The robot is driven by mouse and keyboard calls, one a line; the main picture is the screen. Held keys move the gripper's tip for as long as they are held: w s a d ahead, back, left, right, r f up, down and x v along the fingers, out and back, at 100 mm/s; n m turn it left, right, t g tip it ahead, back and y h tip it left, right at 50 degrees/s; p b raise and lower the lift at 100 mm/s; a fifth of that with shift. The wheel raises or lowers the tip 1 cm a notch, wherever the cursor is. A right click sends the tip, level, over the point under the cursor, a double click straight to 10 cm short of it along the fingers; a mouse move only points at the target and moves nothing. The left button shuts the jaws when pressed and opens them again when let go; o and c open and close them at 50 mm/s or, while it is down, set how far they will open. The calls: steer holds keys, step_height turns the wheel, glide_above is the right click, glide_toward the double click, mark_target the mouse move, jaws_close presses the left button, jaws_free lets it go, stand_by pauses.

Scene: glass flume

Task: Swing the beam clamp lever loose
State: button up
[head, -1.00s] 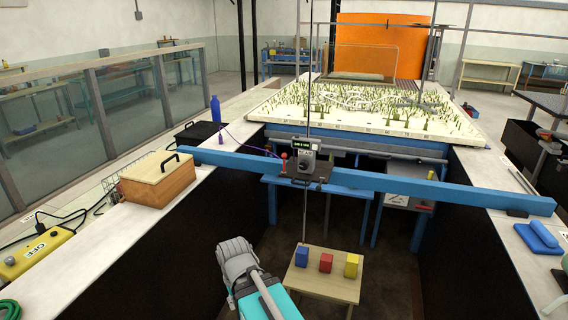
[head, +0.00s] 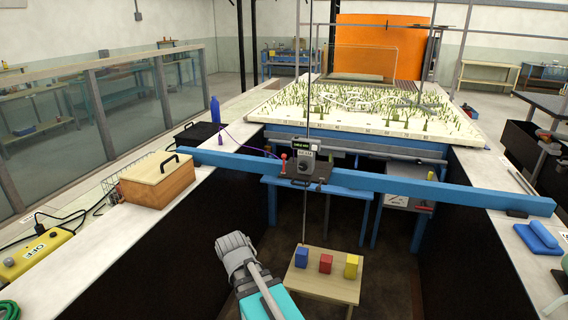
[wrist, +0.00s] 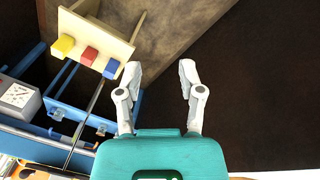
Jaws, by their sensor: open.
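The blue beam (head: 420,187) spans the flume channel from one side wall to the other. A carriage (head: 305,170) with a small display sits on the beam, with a thin vertical rod through it. A small lever with a red knob (head: 284,157) stands upright at the carriage's left side; I take it for the clamp lever. My gripper (wrist: 158,78) is open and empty in the wrist view, its two fingers apart over the dark channel. The fingertips are hidden in the head view, where my arm is low in front, well short of the beam.
A small wooden table (head: 325,283) holds a blue block (head: 301,257), a red block (head: 326,264) and a yellow block (head: 351,266) below the beam. A wooden box (head: 158,180) and a blue bottle (head: 215,110) stand on the left ledge.

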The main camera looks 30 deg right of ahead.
steer(key=w+d+r+m+t+h, duration=0.2)
steer(key=w+d+r+m+h, duration=0.15)
steer(key=w+d, duration=0.35)
steer(key=w+d+r+m+t+h, duration=0.1)
steer(key=w+d+r+m+h, duration=0.2)
steer(key=w+d, duration=0.4)
steer(key=w+d+r+m+t+h, duration=0.1)
steer(key=w+d+r+t+h, duration=0.1)
steer(key=w, duration=0.3)
steer(key=w+d+r+m+t+h+b, duration=0.1)
steer(key=w+d+r+t+h, duration=0.1)
steer(key=w+r, duration=0.3)
steer(key=w+d+r+m+t+h, duration=0.1)
steer(key=w+d+r+t+h, duration=0.1)
steer(key=w, duration=0.4)
steer(key=shift+d+r+h, duration=0.35)
steer(key=shift+d+r, duration=0.15)
steer(key=shift+r, duration=0.15)
glide_above(284, 173)
steer(key=shift+w+d, duration=0.2)
steer(key=shift+w, duration=0.25)
jaws_close()
